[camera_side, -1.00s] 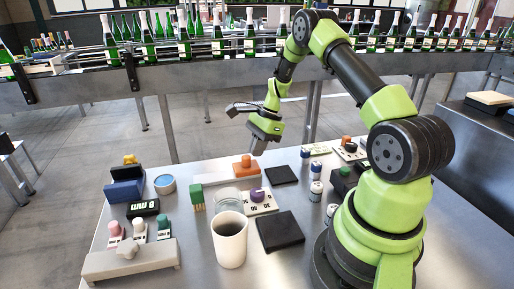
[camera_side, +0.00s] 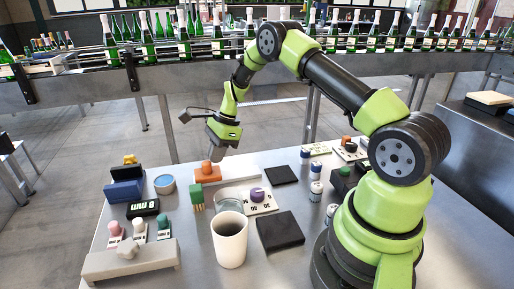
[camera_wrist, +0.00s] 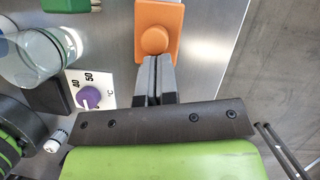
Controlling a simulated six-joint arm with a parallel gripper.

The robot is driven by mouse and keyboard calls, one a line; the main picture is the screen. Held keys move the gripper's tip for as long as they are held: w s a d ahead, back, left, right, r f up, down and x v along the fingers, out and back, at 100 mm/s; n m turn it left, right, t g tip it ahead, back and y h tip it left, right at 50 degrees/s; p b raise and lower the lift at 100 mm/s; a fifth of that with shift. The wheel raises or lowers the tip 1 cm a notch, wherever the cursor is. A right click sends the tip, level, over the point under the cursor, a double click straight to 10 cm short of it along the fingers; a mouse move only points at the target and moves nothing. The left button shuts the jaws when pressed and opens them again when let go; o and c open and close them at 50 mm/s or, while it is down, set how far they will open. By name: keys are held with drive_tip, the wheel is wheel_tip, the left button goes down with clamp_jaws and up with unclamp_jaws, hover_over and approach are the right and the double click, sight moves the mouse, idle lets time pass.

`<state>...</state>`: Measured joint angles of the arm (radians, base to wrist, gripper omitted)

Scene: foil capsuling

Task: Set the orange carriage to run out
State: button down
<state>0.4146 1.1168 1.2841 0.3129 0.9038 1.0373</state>
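The orange carriage (camera_side: 207,175) with its round orange knob sits at the left end of a pale rail (camera_side: 240,176) near the far edge of the steel table. In the wrist view the carriage (camera_wrist: 172,20) is at the top centre, with its knob just beyond my fingertips. My gripper (camera_side: 216,156) is low over the carriage, on the right side of the knob. In the wrist view my gripper's fingers (camera_wrist: 157,62) are together with nothing wider between them. The tips appear to be at or touching the knob; exact contact is unclear.
A purple dial (camera_side: 257,194) on a white scale plate, a green block (camera_side: 196,197), a clear glass dish (camera_side: 229,201) and a white cup (camera_side: 230,243) stand nearby. Two dark pads (camera_side: 280,232) (camera_side: 282,175) lie to the right. The table's far edge is close behind the rail.

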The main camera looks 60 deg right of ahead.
drive_tip(key=shift+a, duration=0.15)
drive_tip(key=d, duration=0.1)
drive_tip(key=s+d, duration=0.2)
drive_tip(key=d, duration=0.1)
drive_tip(key=shift+s, duration=0.1)
drive_tip(key=v, duration=1)
drive_tip(key=shift+a, duration=0.15)
drive_tip(key=s+a+r+n+t+h, duration=0.1)
drive_tip(key=s+a+r+n, duration=0.2)
drive_tip(key=a+r+n, duration=0.3)
drive_tip(key=s+a+r+n+t+h, duration=0.1)
drive_tip(key=s+a+r+n, duration=0.2)
drive_tip(key=a+r, duration=0.45)
drive_tip(key=s+a+r+n+t, duration=0.1)
drive_tip(key=s+a+n, duration=0.2)
drive_tip(key=s+n, duration=0.2)
drive_tip(key=s+a+r+n+t, duration=0.2)
drive_tip(key=s+n, duration=0.4)
drive_tip(key=s, duration=0.4)
drive_tip(key=shift+a, duration=0.75)
